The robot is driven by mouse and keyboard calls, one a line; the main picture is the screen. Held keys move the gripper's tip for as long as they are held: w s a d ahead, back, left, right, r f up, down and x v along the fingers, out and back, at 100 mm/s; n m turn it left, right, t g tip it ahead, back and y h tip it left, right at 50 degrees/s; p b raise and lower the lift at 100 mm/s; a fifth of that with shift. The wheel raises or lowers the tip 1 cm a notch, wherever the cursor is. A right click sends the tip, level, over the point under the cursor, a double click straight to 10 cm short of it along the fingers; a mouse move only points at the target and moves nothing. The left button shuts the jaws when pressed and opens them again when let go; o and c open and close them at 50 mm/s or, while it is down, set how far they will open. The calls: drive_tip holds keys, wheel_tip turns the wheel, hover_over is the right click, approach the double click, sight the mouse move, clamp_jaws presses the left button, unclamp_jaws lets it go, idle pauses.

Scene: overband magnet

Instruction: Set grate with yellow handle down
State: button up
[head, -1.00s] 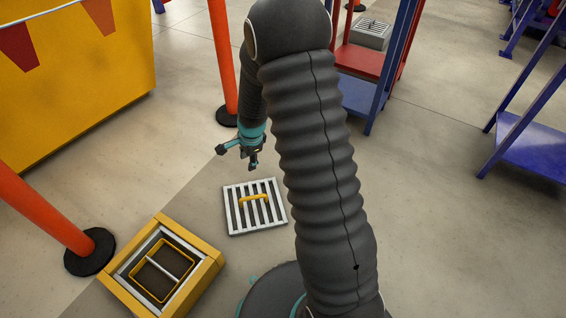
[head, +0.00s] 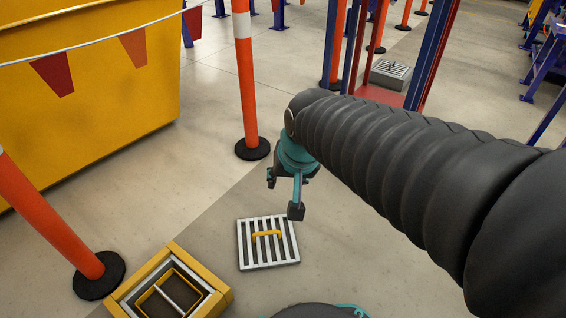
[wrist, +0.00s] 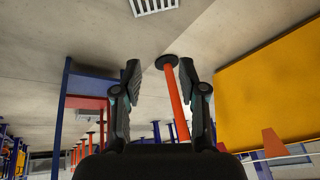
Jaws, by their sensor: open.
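The grate (head: 268,257) with white bars and a yellow handle (head: 266,234) lies flat on the floor in the head view, just right of a yellow-framed opening. Part of it also shows at the top edge of the wrist view (wrist: 154,5), with its handle out of that picture. My gripper (head: 285,197) is above and beyond the grate, apart from it. In the wrist view my gripper (wrist: 167,85) has its two fingers wide apart with nothing between them.
The yellow-framed opening (head: 222,292) is at the lower left. Orange posts (head: 247,90) on black bases and a yellow container (head: 110,110) stand left and behind. A red and blue rack (head: 410,98) holds a grey grate-like block (head: 390,72) at the back. Floor right of the grate is clear.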

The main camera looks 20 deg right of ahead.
drive_tip(key=s+r+n, duration=0.2)
drive_tip(key=s+n, duration=0.1)
drive_tip(key=s, duration=0.5)
drive_tip(key=shift+d+t+h, duration=0.3)
drive_tip(key=shift+d+t, duration=0.05)
drive_tip(key=shift+t, duration=0.05)
drive_tip(key=shift+s, duration=0.1)
